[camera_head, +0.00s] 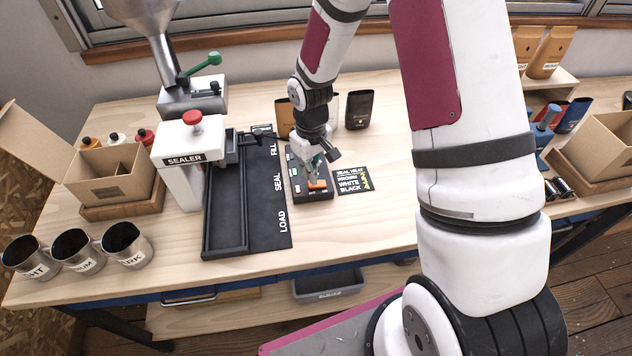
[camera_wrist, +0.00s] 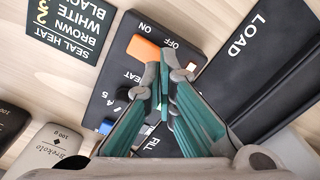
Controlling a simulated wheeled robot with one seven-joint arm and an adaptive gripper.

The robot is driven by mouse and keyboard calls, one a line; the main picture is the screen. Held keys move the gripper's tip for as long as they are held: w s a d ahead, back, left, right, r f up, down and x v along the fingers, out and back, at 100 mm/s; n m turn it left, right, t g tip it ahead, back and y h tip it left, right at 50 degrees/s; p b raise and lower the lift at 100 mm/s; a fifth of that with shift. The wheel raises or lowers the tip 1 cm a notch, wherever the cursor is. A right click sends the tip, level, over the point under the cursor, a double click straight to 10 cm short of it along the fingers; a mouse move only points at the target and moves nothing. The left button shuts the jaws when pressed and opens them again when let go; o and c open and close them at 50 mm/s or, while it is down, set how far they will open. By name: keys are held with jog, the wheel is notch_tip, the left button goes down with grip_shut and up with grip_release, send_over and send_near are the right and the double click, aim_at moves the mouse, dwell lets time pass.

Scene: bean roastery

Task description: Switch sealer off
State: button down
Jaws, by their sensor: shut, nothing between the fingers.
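The white sealer (camera_head: 180,180) with a red knob stands left of centre on the wooden bench. Its black control panel (camera_head: 322,194) lies to its right and also shows in the wrist view (camera_wrist: 185,22). An orange rocker switch (camera_wrist: 143,48) sits on the panel beside the ON and OFF labels; it also shows in the head view (camera_head: 318,185). My gripper (camera_wrist: 163,70) is shut and empty, its tips over the panel close to the OFF side of the switch. I cannot tell whether they touch it or which way the rocker is tilted. My fingers hide part of the panel.
A SEAL HEAT card (camera_head: 352,180) lies right of the panel. A black LOAD–SEAL–FILL mat (camera_head: 272,215) lies to its left. Coffee pouches (camera_head: 359,109) stand behind. Metal cups (camera_head: 127,245) stand front left. Bare bench lies right of the card.

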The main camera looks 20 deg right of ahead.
jog(key=shift+f+b, duration=0.3)
jog(key=shift+f, duration=0.8)
dwell(0.5)
jog(key=shift+r+p, duration=1.25)
jog(key=shift+r, duration=2.3)
jog(key=shift+r, duration=0.1)
notch_tip(320, 180, up, 10)
jog(key=t, duration=0.1)
send_over(316, 190)
jog(key=s+r+m+t, duration=0.2)
jog(key=s+r, duration=0.4)
jog(key=r, duration=0.5)
jog(key=s+r+m+t, duration=0.1)
jog(key=s+r, duration=0.3)
jog(key=s, duration=0.3)
jog(key=s+r+t+b, duration=0.1)
jog(key=s+r, duration=0.3)
jog(key=s, duration=0.4)
jog(key=shift+a+r+m+t, duration=0.25)
jog(key=shift+a+m+t, duration=0.05)
jog(key=shift+m, duration=0.1)
